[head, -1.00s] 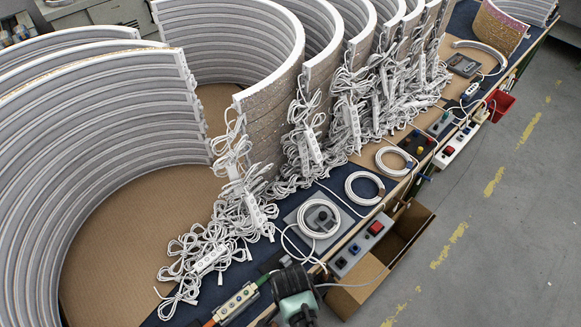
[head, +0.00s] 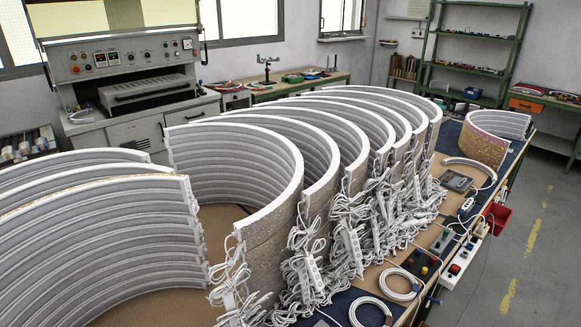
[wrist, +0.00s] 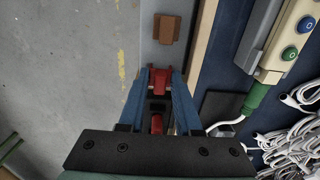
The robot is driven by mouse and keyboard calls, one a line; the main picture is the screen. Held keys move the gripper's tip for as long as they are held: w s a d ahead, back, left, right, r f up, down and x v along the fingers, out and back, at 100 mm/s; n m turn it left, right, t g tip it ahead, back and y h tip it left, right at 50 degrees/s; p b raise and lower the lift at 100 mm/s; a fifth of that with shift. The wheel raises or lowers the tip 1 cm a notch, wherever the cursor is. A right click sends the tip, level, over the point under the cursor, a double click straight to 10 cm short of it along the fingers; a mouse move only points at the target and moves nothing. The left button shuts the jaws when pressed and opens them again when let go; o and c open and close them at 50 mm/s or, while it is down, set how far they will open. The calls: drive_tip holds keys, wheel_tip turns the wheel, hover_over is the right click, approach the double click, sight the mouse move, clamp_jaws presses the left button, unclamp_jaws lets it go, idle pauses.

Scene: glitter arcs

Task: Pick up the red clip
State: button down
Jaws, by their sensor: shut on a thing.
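In the wrist view, my gripper (wrist: 161,85) has its two blue fingers closed around a small red clip (wrist: 161,74). The clip sits between the fingertips, and its upper part shows just beyond them. A second patch of red (wrist: 157,123) shows further back between the fingers; I cannot tell whether it belongs to the clip. My gripper and the red clip are not in the head view.
A brown block (wrist: 166,29) lies on a grey strip ahead of the fingertips. To the right are a button box (wrist: 291,42), a green connector (wrist: 257,97) and tangled white cables (wrist: 300,145). Curved white panels (head: 240,150) fill the table in the head view. Grey floor (wrist: 60,60) lies left.

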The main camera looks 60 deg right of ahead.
drive_tip(key=shift+r, duration=0.15)
wheel_tip(320, 180, up, 9)
drive_tip(key=shift+p, duration=0.3)
drive_tip(key=d+r+p, duration=0.1)
drive_tip(key=d+r, duration=0.3)
drive_tip(key=d, duration=0.4)
drive_tip(key=w+d+r+p, duration=0.1)
drive_tip(key=d+r+p, duration=0.1)
drive_tip(key=d+r, duration=0.3)
drive_tip(key=w+d+r+p, duration=0.1)
drive_tip(key=d+r, duration=0.4)
drive_tip(key=d, duration=0.6)
drive_tip(key=shift+d, duration=0.2)
drive_tip(key=shift+r+p, duration=0.1)
drive_tip(key=shift+p, duration=0.3)
wheel_tip(320, 180, up, 8)
drive_tip(key=p, duration=0.8)
drive_tip(key=shift+p, duration=0.35)
drive_tip(key=shift+f, duration=0.2)
